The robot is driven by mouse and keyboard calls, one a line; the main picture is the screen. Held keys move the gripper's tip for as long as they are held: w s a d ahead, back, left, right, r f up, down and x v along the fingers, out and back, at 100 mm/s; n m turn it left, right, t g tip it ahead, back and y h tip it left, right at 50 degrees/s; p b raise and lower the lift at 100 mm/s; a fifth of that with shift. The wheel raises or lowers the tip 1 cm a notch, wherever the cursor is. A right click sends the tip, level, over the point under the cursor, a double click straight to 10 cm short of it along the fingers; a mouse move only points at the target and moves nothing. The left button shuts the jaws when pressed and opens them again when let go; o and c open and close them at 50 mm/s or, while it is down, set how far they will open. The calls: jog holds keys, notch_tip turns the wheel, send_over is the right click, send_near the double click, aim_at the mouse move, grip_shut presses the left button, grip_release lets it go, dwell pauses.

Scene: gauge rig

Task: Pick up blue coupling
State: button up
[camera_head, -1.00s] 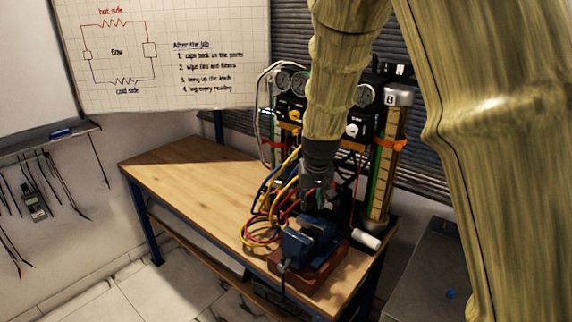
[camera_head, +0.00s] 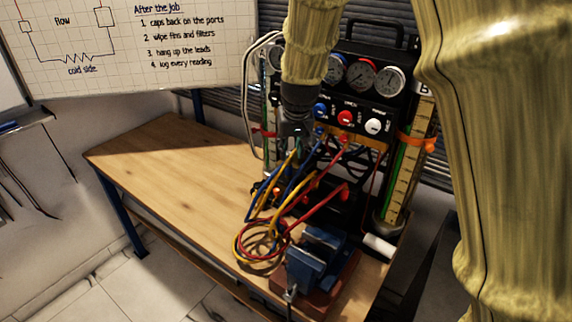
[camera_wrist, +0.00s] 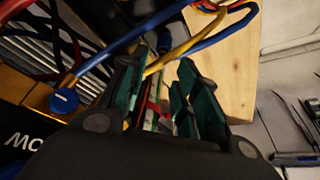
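My gripper (camera_head: 296,132) hangs in front of the left part of the black gauge manifold, above the hoses. In the wrist view my gripper (camera_wrist: 158,85) has its two dark green-padded fingers apart, with no object clearly held between them. Blue hoses (camera_head: 300,186) run with yellow and red ones from the manifold area down to the bench. In the wrist view a blue hose (camera_wrist: 130,38) passes just beyond the fingers.
The manifold has gauges (camera_head: 361,75) and blue, red and white knobs. A blue vise (camera_head: 318,257) stands at the bench's front right, by coiled hoses. A marked cylinder (camera_head: 405,165) stands at right. The wooden bench (camera_head: 160,160) is clear on its left.

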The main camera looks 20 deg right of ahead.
aim_at(289, 164)
jog(key=p+x, duration=0.1)
jog(key=x, duration=0.3)
jog(key=shift+a, duration=0.1)
jog(key=shift+s+p, duration=0.35)
jog(key=shift+s, duration=0.05)
jog(key=shift+s+f+p, duration=0.1)
jog(key=shift+f+p, duration=0.2)
jog(key=x, duration=0.1)
jog(key=p+x, duration=0.1)
jog(key=x, duration=0.1)
jog(key=shift+w+a+f, duration=0.1)
jog(key=shift+w, duration=0.3)
jog(key=shift+f, duration=0.2)
jog(key=shift+s, duration=0.2)
jog(key=shift+w+f, duration=0.15)
